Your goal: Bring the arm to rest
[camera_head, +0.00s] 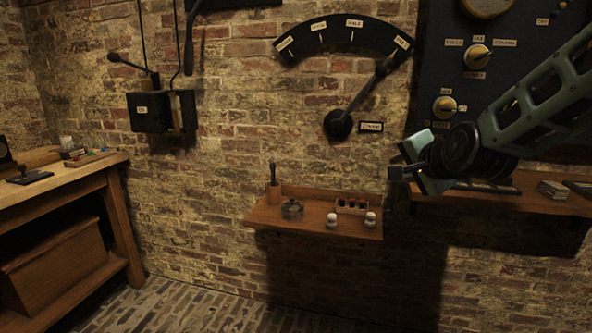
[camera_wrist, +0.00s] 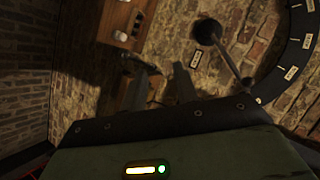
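My gripper (camera_head: 397,164) is at the right in the head view, held in the air before the brick wall. It is above and right of the small wooden shelf (camera_head: 315,223). In the wrist view my gripper (camera_wrist: 160,82) shows two fingers standing apart with nothing visible between them. My arm comes in from the right edge, in front of the dark dial panel (camera_head: 430,70).
A wall lever (camera_head: 358,100) with an arc scale (camera_head: 345,35) is close left of my gripper. A wooden workbench (camera_head: 60,180) and a black switch box (camera_head: 150,112) are at the left. The floor between is clear.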

